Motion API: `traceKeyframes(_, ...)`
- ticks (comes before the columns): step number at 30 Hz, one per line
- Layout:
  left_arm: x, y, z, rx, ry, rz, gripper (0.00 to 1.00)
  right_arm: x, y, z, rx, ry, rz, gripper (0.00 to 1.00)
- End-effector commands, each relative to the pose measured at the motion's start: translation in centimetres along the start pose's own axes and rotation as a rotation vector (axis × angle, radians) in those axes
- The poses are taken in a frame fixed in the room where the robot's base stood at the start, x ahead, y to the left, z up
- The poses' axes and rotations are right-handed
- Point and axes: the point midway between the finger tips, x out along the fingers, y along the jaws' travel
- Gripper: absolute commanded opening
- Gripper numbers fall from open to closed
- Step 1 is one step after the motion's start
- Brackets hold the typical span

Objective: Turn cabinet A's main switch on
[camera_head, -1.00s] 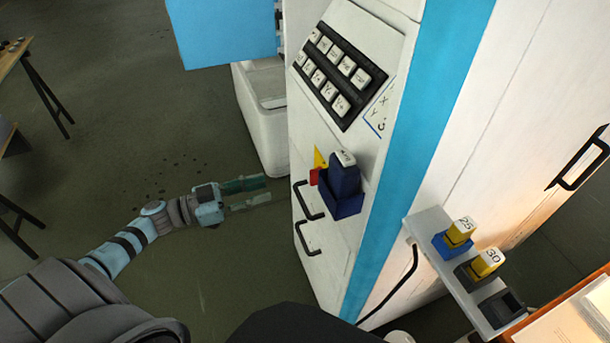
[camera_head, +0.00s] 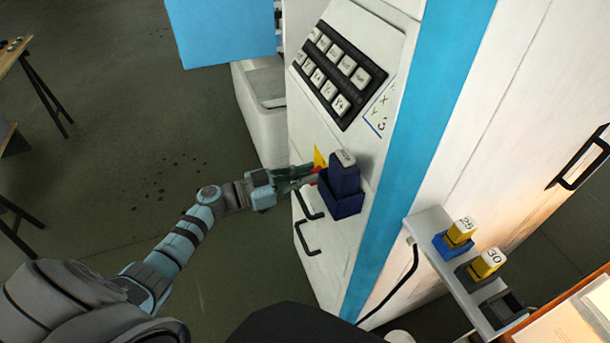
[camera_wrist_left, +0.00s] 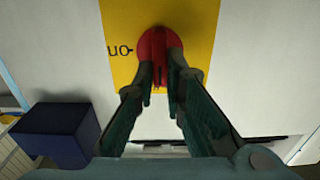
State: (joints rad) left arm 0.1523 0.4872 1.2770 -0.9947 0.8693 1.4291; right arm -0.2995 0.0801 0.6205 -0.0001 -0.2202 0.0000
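Cabinet A's main switch, as I take it, is a red rotary knob (camera_wrist_left: 159,46) on a yellow plate (camera_wrist_left: 202,22). In the left wrist view the plate's lettering appears upside down. In the head view only part of the yellow plate (camera_head: 320,158) shows, just left of a dark blue block in a holder. My left gripper (camera_wrist_left: 162,78) is right in front of the knob, its fingertips either side of the knob's grip with a small gap between them. Whether they touch it is unclear. In the head view the left gripper (camera_head: 316,175) reaches the cabinet face. My right gripper is not seen.
The dark blue block (camera_head: 344,182) in its holder (camera_head: 345,206) stands out close to the fingers. Two black handles (camera_head: 308,238) lie below, a keypad (camera_head: 338,74) above. A shelf (camera_head: 427,224) with yellow blocks is at right. Open floor lies left.

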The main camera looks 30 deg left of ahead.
Motion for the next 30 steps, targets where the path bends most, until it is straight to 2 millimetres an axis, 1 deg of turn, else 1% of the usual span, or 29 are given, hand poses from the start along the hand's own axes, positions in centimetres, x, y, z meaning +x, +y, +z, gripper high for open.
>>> traceKeyframes(9, -0.02, 0.03, 0.01, 0.008, 0.0, 0.001, 0.0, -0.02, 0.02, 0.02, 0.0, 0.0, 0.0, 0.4)
traceKeyframes(16, -0.01, 0.12, 0.01, 0.076, 0.0, 0.001, 0.0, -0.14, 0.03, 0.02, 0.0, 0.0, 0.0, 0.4)
traceKeyframes(23, -0.01, 0.32, 0.04, 0.231, 0.0, 0.001, 0.0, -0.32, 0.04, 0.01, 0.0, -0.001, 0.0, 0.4)
traceKeyframes(30, -0.01, 0.59, 0.18, 0.453, 0.0, 0.001, 0.0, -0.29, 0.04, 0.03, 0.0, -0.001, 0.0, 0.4)
